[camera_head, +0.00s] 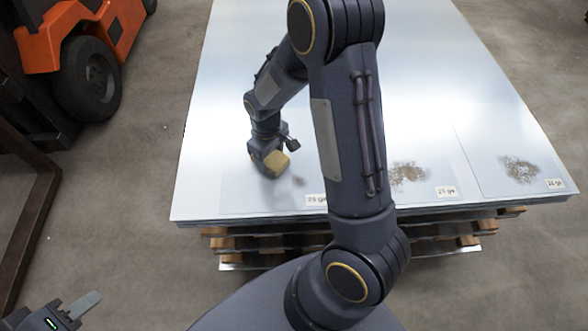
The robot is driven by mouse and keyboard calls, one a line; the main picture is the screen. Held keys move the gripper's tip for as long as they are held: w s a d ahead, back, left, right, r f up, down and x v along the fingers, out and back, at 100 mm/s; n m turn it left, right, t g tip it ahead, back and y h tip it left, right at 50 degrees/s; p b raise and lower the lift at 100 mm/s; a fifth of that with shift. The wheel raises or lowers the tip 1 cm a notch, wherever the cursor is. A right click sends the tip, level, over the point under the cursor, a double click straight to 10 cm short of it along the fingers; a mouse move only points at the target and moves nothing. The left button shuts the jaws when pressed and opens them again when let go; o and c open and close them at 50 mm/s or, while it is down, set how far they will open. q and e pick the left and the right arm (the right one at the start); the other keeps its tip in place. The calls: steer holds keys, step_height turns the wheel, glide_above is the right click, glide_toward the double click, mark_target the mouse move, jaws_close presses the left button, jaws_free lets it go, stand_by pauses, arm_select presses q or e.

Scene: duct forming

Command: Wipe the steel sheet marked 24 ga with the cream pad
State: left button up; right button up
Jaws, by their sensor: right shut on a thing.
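My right gripper (267,156) is shut on the cream pad (275,164). The pad is at the surface of the left steel sheet (240,195); I cannot tell if it touches. A small grey smudge (299,181) shows just right of the pad. The left sheet's label (316,199) is partly behind my arm and too small to read surely. A middle sheet (430,170) and a right sheet (490,140) carry brown dirt patches and their own labels, also hard to read. My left gripper (75,308) is low at the left, away from the sheets; its opening is unclear.
The sheets lie on a large pale stack (230,60) over wooden pallets (435,235). My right arm crosses the middle and hides part of the sheets. An orange forklift (75,40) stands at the upper left. Concrete floor (130,190) is clear left of the stack.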

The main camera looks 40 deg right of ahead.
mark_target(270, 158)
steer(key=r, duration=0.2)
steer(key=r+p, duration=0.1)
steer(key=shift+s+a+r, duration=0.1)
steer(key=shift+s+a, duration=0.05)
steer(key=shift+s, duration=0.1)
steer(key=shift+w+r+p, duration=0.15)
steer(key=shift+r+p, duration=0.45)
steer(key=shift+r, duration=0.05)
steer(key=shift+r+p, duration=1.15)
steer(key=shift+r, duration=0.4)
arm_select(q)
steer(key=r, duration=0.2)
steer(key=s+r, duration=0.1)
steer(key=r, duration=0.2)
steer(key=shift+s+a+r, duration=0.1)
